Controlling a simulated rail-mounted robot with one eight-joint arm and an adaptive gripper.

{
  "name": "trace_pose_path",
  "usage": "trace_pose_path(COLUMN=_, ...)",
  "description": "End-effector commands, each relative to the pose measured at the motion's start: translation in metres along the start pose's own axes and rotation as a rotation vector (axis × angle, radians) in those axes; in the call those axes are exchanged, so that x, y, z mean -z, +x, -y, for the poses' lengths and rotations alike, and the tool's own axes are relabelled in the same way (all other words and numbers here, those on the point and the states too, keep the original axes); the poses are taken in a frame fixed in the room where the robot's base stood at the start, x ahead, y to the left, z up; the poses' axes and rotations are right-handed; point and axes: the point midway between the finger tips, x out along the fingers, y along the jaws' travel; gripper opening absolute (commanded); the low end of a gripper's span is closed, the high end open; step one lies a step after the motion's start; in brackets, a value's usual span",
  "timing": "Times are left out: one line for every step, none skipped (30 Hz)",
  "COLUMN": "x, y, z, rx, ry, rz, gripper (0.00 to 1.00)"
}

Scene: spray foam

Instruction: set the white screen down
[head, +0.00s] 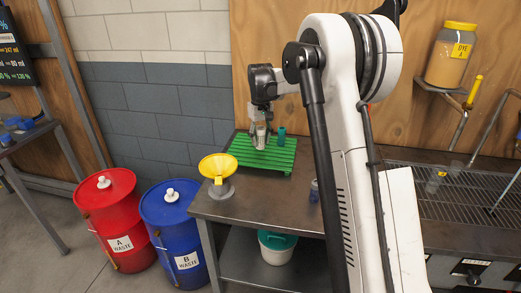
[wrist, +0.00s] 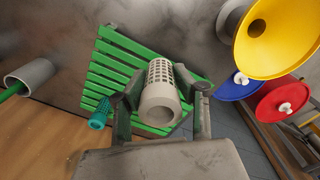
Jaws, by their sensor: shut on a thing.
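The white screen (wrist: 160,104) is a small hollow cylinder with a mesh wall and a plain round end. In the wrist view my gripper (wrist: 160,84) is shut on it, with one finger on each side. In the head view the gripper (head: 262,122) points down and holds the screen (head: 261,138) upright over the green slatted rack (head: 270,165) on the bench. The rack also shows behind the screen in the wrist view (wrist: 110,72). I cannot tell whether the screen touches the slats.
A teal piece (head: 281,136) stands on the rack, right of the screen. A yellow funnel (head: 217,167) on a grey holder stands at the bench's left corner. A small dark bottle (head: 314,190) stands to the right. Red (head: 110,222) and blue (head: 175,235) drums stand on the floor.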

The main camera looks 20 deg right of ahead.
Motion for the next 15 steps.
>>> trace_pose_path(x=0.004, y=0.004, z=-0.008, rx=-0.001, ry=-0.001, rz=-0.002, gripper=0.01)
trace_pose_path(x=0.007, y=0.007, z=-0.012, rx=-0.001, ry=-0.001, rz=-0.002, gripper=0.01)
trace_pose_path(x=0.01, y=0.012, z=-0.018, rx=-0.001, ry=0.0, rz=-0.002, gripper=0.01)
trace_pose_path(x=0.013, y=0.015, z=-0.023, rx=0.0, ry=0.001, rz=-0.002, gripper=0.01)
trace_pose_path(x=0.016, y=0.019, z=-0.029, rx=0.0, ry=0.001, rz=-0.001, gripper=0.01)
trace_pose_path(x=0.019, y=0.024, z=-0.036, rx=0.0, ry=0.001, rz=-0.001, gripper=0.01)
trace_pose_path(x=0.022, y=0.027, z=-0.04, rx=0.0, ry=0.001, rz=-0.001, gripper=0.01)
trace_pose_path(x=0.025, y=0.03, z=-0.045, rx=0.001, ry=0.001, rz=-0.001, gripper=0.01)
trace_pose_path(x=0.028, y=0.035, z=-0.051, rx=0.001, ry=0.001, rz=-0.001, gripper=0.01)
trace_pose_path(x=0.031, y=0.038, z=-0.057, rx=0.001, ry=0.002, rz=-0.001, gripper=0.01)
trace_pose_path(x=0.033, y=0.041, z=-0.061, rx=0.001, ry=0.002, rz=-0.001, gripper=0.01)
trace_pose_path(x=0.037, y=0.045, z=-0.068, rx=0.001, ry=0.002, rz=-0.001, gripper=0.01)
trace_pose_path(x=0.039, y=0.049, z=-0.072, rx=0.001, ry=0.001, rz=-0.001, gripper=0.01)
trace_pose_path(x=0.041, y=0.051, z=-0.076, rx=0.001, ry=0.001, rz=0.0, gripper=0.01)
trace_pose_path(x=0.044, y=0.055, z=-0.081, rx=0.002, ry=0.001, rz=0.0, gripper=0.01)
